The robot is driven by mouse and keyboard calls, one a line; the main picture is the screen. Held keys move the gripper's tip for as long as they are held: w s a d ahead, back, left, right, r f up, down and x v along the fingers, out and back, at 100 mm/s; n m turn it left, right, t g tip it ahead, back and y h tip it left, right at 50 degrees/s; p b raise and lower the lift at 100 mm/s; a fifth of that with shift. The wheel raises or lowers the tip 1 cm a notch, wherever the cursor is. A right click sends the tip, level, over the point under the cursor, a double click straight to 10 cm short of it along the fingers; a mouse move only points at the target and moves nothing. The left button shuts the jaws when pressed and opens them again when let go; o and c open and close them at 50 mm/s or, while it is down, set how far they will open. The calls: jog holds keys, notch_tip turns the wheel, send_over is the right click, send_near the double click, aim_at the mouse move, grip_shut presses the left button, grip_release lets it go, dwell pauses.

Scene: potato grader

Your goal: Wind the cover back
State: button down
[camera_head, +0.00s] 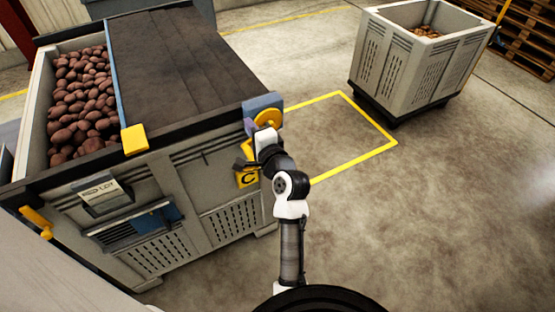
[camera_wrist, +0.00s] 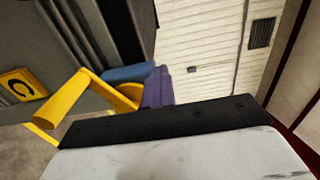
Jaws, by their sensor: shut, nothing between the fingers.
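The dark cover (camera_head: 180,60) lies over the right part of a large grey bin (camera_head: 185,175). Its blue edge bar (camera_head: 117,85) stands left of the middle, with potatoes (camera_head: 80,100) showing bare beyond it. A yellow crank wheel (camera_head: 268,118) sits on a blue-grey bracket (camera_head: 262,101) at the bin's front right corner. The wrist view shows the crank's yellow grip (camera_wrist: 50,106) sticking out toward the lower left. My gripper (camera_head: 250,127) is at the crank, its purple fingers (camera_wrist: 158,86) shut and empty, beside the yellow hub. I cannot tell whether they touch it.
A yellow block (camera_head: 134,139) sits on the front rim at the blue bar. A yellow sign with a C (camera_head: 247,178) is below the crank. Another grey crate (camera_head: 415,60) stands at the back right. Yellow-marked floor (camera_head: 340,135) between them is clear.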

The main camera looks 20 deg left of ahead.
jog(key=w+d+r, duration=0.3)
jog(key=w+r, duration=0.1)
jog(key=r, duration=0.4)
jog(key=shift+r, duration=0.25)
jog(key=c, duration=2.2)
grip_release()
jog(key=c, duration=0.8)
grip_release()
jog(key=shift+d, duration=0.1)
